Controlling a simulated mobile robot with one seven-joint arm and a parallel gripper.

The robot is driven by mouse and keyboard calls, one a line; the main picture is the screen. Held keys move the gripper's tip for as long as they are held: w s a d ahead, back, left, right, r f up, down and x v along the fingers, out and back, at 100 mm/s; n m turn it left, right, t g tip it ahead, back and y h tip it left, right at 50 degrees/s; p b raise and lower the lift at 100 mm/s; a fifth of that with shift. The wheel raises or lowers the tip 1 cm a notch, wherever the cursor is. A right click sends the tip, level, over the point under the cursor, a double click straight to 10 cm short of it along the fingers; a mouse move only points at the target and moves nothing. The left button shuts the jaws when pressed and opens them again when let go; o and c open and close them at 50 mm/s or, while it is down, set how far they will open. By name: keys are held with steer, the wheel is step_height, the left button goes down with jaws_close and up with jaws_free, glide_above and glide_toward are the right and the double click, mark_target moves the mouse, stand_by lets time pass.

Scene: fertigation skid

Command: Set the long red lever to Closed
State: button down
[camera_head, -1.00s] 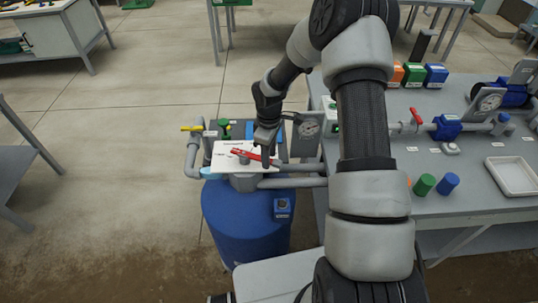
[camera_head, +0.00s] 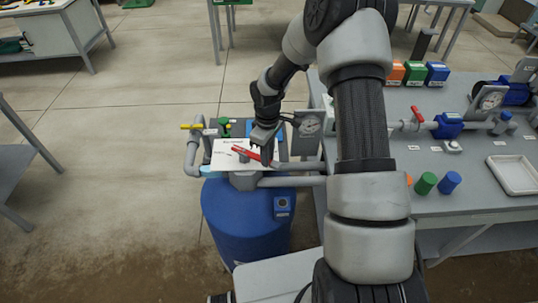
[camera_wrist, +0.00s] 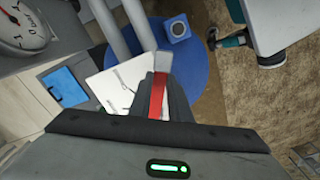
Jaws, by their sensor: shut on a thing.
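The long red lever (camera_head: 246,153) lies over a white plate (camera_head: 226,160) on top of the pipework above the blue barrel. My gripper (camera_head: 267,149) comes down from above at the lever's right part and is shut on it. In the wrist view the red lever (camera_wrist: 158,96) shows between the dark fingers (camera_wrist: 155,100). The white plate (camera_wrist: 112,88) lies below it there. The plate's printed marks are too small to read, and the fingers cover part of the lever.
The blue barrel (camera_head: 246,218) stands under the pipes. A yellow-handled valve (camera_head: 191,127) and a green one (camera_head: 224,124) are close by. A gauge (camera_head: 309,125) stands just right of my gripper. The grey bench (camera_head: 470,195) at right holds a small red-handled valve (camera_head: 417,114).

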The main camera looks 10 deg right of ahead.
steer(key=s+a+m+b, duration=0.3)
steer(key=a+m+b, duration=0.3)
steer(key=a+m, duration=0.5)
steer(key=shift+w+a+m+p, duration=0.35)
steer(key=shift+w+a+m, duration=0.7)
steer(key=shift+m, duration=1.4)
steer(key=shift+w+a+m+p, duration=0.3)
steer(key=shift+w+a+m, duration=0.3)
steer(key=shift+w+m, duration=1.3)
steer(key=shift+w+a+m+p, duration=0.35)
steer(key=shift+w+a+m, duration=0.45)
steer(key=shift+m, duration=2.15)
steer(key=c, duration=1.6)
jaws_free()
steer(key=shift+c, duration=0.2)
